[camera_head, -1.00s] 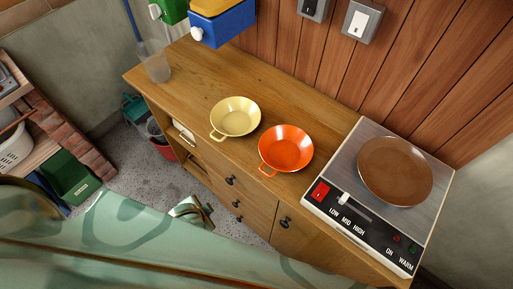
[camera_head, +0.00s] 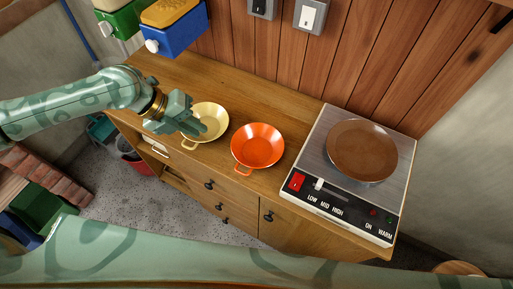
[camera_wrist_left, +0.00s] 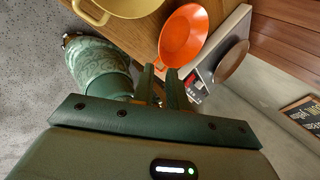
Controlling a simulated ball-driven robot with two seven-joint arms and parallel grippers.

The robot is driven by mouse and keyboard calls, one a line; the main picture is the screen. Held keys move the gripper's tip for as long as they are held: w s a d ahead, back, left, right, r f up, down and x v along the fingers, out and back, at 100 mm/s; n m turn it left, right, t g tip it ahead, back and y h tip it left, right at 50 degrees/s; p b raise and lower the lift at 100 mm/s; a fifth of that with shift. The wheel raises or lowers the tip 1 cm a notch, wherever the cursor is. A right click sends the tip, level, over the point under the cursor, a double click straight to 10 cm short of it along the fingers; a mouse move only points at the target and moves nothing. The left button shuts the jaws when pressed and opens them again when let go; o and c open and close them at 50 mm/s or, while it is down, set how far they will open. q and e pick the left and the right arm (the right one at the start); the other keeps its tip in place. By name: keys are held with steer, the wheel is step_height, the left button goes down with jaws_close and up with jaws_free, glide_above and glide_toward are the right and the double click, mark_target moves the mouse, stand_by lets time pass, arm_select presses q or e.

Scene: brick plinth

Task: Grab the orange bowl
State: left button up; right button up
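The orange bowl (camera_head: 258,146) stands upright on the wooden cabinet, with a small handle on its near side. It looks empty. It also shows in the left wrist view (camera_wrist_left: 184,38), just beyond the fingertips. My left gripper (camera_head: 199,128) is over the near-left part of the yellow bowl (camera_head: 212,119), to the left of the orange bowl and apart from it. In the left wrist view its two fingers (camera_wrist_left: 159,72) stand apart with a narrow, empty gap. My right gripper is not in view.
A hot plate with a brown pan (camera_head: 362,152) stands right of the orange bowl. Blue (camera_head: 178,30) and green (camera_head: 122,20) dispensers hang on the wooden wall. The cabinet top (camera_head: 285,112) behind the orange bowl is clear. One of my arm links crosses the bottom.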

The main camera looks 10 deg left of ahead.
arm_select(q)
steer(key=b, duration=0.1)
glide_toward(233, 148)
steer(key=x, duration=0.5)
steer(key=shift+a+f, duration=0.15)
steer(key=shift+a, duration=0.15)
steer(key=x, duration=0.5)
steer(key=shift+w+d+f, duration=0.1)
steer(key=shift+d+f, duration=0.1)
steer(key=shift+d, duration=0.2)
jaws_close()
steer(key=shift+r, duration=0.1)
